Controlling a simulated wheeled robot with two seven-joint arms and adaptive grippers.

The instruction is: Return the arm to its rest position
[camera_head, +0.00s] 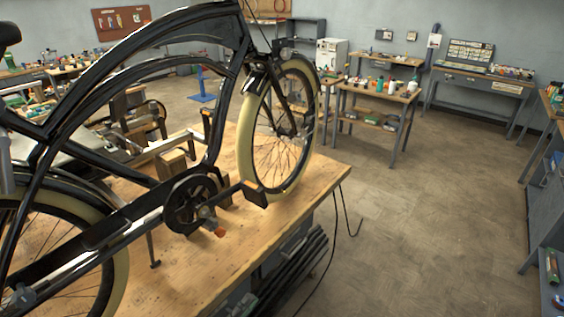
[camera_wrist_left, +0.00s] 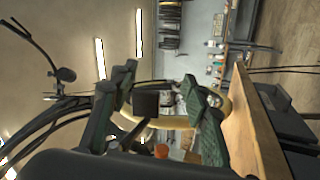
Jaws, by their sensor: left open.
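The black bicycle frame (camera_head: 75,110) stands upright across the left half of the head view. Its cream front tire (camera_head: 243,150) also shows in the wrist view (camera_wrist_left: 238,118). I see nothing clearly held. My right gripper is not in view.
The wooden workbench (camera_head: 275,235) lies under the bicycle. A crank with an orange-tipped pedal (camera_head: 207,222) sticks out on the near side. Dark cables hang off the bench's right edge. Other benches (camera_head: 380,98) stand at the back; the floor (camera_head: 420,200) on the right is clear.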

